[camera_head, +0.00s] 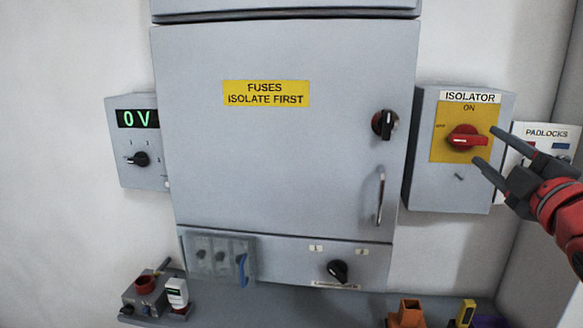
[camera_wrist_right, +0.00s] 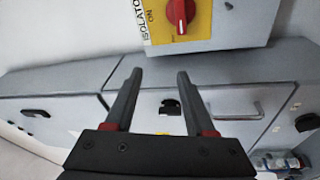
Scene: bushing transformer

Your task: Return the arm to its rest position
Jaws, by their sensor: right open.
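My right gripper (camera_head: 486,148) comes in from the right edge of the head view. Its two dark fingers are spread apart and empty. In the head view its fingertips overlap the right side of the isolator box (camera_head: 425,180), close to the red isolator handle (camera_head: 465,138); I cannot tell whether they touch the box. The handle lies roughly horizontal on its yellow plate. In the right wrist view the open fingers (camera_wrist_right: 158,75) point towards the cabinets, with the red handle (camera_wrist_right: 181,12) beyond and above them. My left gripper is not in view.
A large grey fuse cabinet (camera_head: 285,155) with a closed door fills the middle. A 0 V meter box (camera_head: 139,150) hangs at left. A padlocks board (camera_head: 555,140) is partly behind my right gripper. Several small items, including an orange block (camera_head: 408,313), stand along the bottom.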

